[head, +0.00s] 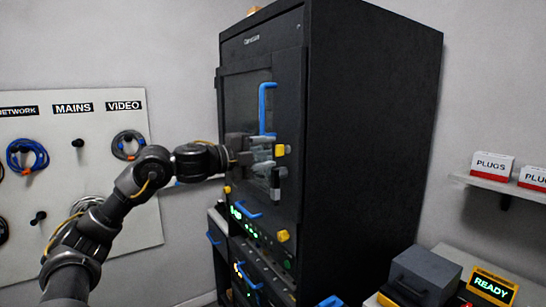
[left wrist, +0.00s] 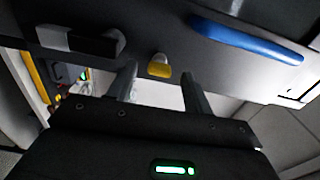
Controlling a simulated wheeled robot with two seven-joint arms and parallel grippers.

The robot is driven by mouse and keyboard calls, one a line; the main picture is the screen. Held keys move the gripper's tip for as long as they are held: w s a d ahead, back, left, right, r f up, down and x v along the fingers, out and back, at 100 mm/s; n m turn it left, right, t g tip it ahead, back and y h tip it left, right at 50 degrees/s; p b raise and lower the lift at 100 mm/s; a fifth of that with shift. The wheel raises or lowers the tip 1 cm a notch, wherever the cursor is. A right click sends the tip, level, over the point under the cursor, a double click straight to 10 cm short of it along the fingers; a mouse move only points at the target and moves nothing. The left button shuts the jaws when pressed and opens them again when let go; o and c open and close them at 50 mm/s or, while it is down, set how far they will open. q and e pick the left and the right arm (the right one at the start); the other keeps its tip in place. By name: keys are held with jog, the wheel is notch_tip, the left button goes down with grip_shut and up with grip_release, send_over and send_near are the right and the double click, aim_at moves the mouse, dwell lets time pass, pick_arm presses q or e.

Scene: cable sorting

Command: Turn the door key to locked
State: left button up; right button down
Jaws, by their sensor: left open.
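The door key (head: 281,150) has a yellow head and sits on the front of the tall black cabinet's door (head: 240,92). In the left wrist view the key (left wrist: 158,66) shows just ahead of my left gripper (left wrist: 160,82), between the lines of its two fingers. My left gripper also shows in the head view (head: 268,153), at the cabinet door. It is open and holds nothing. Whether the fingers touch the key cannot be told. Whether the key stands at locked cannot be read. My right gripper is not in view.
A blue handle (head: 265,105) stands out from the door above my gripper. A black latch handle (head: 275,180) is just below. A second yellow knob (head: 283,236) sits lower. A board with cables (head: 80,165) hangs at left. A lit READY box (head: 491,288) stands at right.

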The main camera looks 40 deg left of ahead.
pick_arm(q)
jog(key=b+v, duration=0.6)
jog(key=v, duration=0.2)
jog(key=shift+s+b, duration=0.15)
jog(key=shift+b, duration=0.15)
jog(key=shift+a, duration=0.1)
